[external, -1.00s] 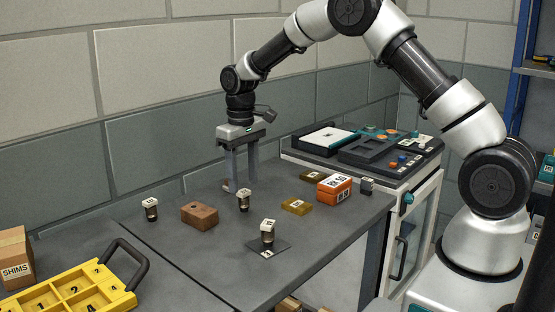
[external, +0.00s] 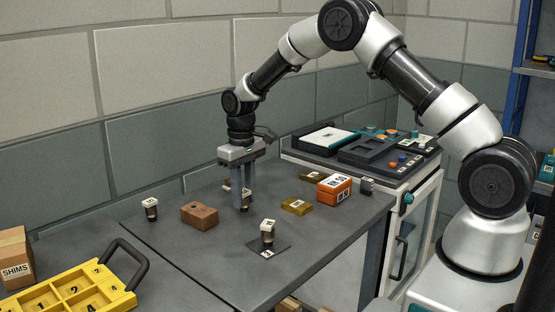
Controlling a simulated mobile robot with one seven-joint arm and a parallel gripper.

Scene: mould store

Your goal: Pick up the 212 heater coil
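Several small dark cylinders with white labelled tops, which look like heater coils, stand on the grey table. One coil (external: 150,208) stands at the left, and another coil (external: 268,232) stands on a dark square plate (external: 282,246) near the front. A third coil (external: 246,199) is at my gripper (external: 244,207), largely hidden by the fingers. My gripper points straight down, with its fingertips low beside this coil. I cannot tell whether the fingers touch it. The numbers on the tops are too small to read, so I cannot tell which is 212.
A brown block (external: 199,215) lies left of my gripper. Amber blocks (external: 296,206) and an orange box (external: 334,189) lie to the right. A yellow divided tray (external: 118,296) and a SHIMS carton (external: 13,256) are at the left. A wall stands behind the table.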

